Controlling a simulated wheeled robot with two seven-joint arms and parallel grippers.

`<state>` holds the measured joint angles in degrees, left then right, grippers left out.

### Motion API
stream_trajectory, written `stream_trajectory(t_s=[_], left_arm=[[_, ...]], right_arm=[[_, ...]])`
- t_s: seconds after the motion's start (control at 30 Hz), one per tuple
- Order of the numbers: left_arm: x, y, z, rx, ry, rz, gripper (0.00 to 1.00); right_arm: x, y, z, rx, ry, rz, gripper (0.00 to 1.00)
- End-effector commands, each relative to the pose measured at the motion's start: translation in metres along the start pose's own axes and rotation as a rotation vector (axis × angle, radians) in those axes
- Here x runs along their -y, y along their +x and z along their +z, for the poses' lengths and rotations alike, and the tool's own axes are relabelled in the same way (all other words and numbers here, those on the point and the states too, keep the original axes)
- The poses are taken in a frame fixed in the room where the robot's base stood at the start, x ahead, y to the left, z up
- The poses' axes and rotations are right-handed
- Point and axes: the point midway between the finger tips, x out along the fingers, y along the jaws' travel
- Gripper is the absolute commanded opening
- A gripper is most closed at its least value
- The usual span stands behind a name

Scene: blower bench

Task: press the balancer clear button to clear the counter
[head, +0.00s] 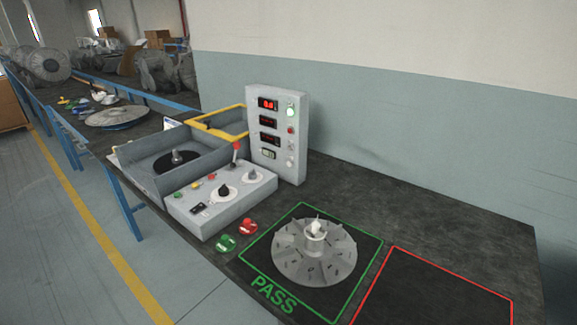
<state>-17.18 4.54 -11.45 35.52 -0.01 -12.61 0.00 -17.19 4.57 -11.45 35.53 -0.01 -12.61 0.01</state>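The balancer is a grey box (208,150) with a black disc and a spindle (177,158) inside its open well. Its sloped front panel (222,218) carries small green, yellow and red buttons (196,186), two dials with white plates (223,191), a black switch and a red-tipped lever (235,152). An upright grey display unit (282,176) stands behind the panel. It has several dark displays, the top one with lit red digits (267,104), and a column of buttons including a pale green one (290,111) and a red one (291,130). I cannot read which button is the clear button. Neither gripper shows.
A grey finned fan wheel (314,262) sits on the green-outlined PASS area (277,287). A red-outlined area (430,292) to its right is empty. Green (226,243) and red (248,227) round pieces lie by the panel. The dark bench top (440,215) is clear at the back right.

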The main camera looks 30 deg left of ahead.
Motion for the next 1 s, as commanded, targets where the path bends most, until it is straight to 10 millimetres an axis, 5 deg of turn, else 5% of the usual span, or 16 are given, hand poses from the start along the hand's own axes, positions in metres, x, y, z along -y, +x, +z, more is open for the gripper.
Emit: stream_trajectory(t_s=[0.03,0.13,1.0], left_arm=[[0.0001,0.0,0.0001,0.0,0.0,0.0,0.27],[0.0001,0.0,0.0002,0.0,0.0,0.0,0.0],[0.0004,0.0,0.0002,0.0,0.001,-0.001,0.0]], right_arm=[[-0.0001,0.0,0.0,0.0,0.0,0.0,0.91],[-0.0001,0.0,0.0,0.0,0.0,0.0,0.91],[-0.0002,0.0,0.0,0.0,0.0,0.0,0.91]])
